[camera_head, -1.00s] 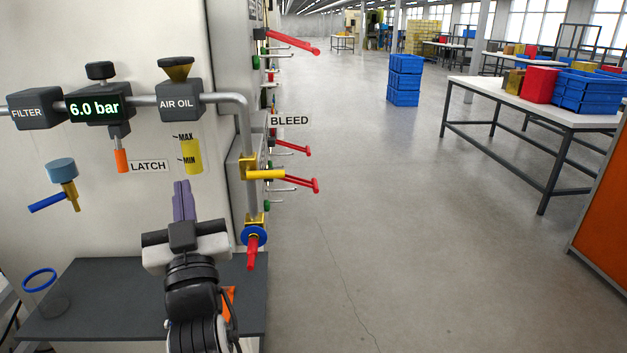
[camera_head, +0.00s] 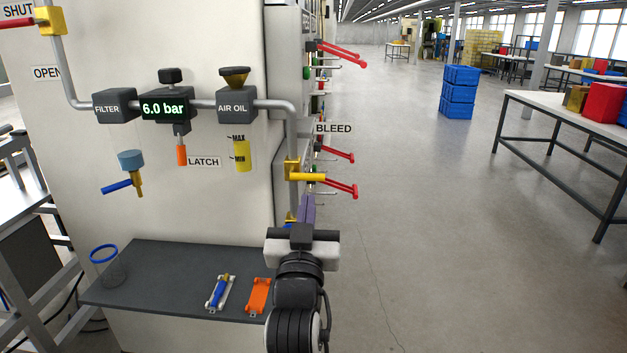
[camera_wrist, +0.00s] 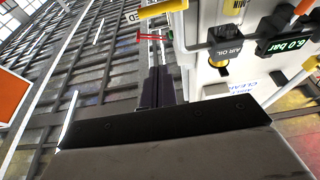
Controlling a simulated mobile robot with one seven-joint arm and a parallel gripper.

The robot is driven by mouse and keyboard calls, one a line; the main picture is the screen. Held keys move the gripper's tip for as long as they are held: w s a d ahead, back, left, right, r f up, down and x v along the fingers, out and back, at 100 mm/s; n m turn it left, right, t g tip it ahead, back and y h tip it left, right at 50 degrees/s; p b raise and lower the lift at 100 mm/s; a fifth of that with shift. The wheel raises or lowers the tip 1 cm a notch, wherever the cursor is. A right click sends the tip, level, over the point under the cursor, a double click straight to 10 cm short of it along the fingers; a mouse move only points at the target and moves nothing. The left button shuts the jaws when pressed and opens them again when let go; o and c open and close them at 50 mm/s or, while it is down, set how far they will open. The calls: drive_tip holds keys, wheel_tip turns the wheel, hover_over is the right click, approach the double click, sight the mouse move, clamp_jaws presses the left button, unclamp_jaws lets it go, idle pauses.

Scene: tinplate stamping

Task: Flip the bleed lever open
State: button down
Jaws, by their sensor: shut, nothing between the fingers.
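The bleed lever (camera_head: 308,177) is a yellow handle on a brass valve body in the vertical grey pipe, below the BLEED label (camera_head: 334,128). It sticks out level to the right. It also shows cut off at the top of the wrist view (camera_wrist: 163,8). My gripper (camera_head: 307,203) is shut and empty, its purple fingers pointing up just below the lever. In the head view the tips look close under it; I cannot tell whether they touch. In the wrist view the shut fingers (camera_wrist: 157,80) lie below the lever with a gap. My gripper hides the lower pipe end.
Red levers (camera_head: 340,190) stick out from the cabinet side, right of the bleed lever. The air oil unit (camera_head: 237,104) and 6.0 bar gauge (camera_head: 166,106) are on the panel at left. A dark shelf (camera_head: 180,270) lies below. Open floor is at right.

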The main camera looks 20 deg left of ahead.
sight(312, 177)
drive_tip(key=w+a+p, duration=0.1)
drive_tip(key=w, duration=0.2)
drive_tip(key=w+a+p, duration=0.1)
drive_tip(key=w, duration=0.2)
drive_tip(key=w+r+p, duration=0.1)
drive_tip(key=w+p, duration=0.1)
drive_tip(key=w, duration=0.2)
drive_tip(key=shift+a, duration=0.4)
drive_tip(key=shift+w+a+f, duration=0.1)
drive_tip(key=shift+w+f, duration=0.25)
drive_tip(key=shift+f, duration=0.2)
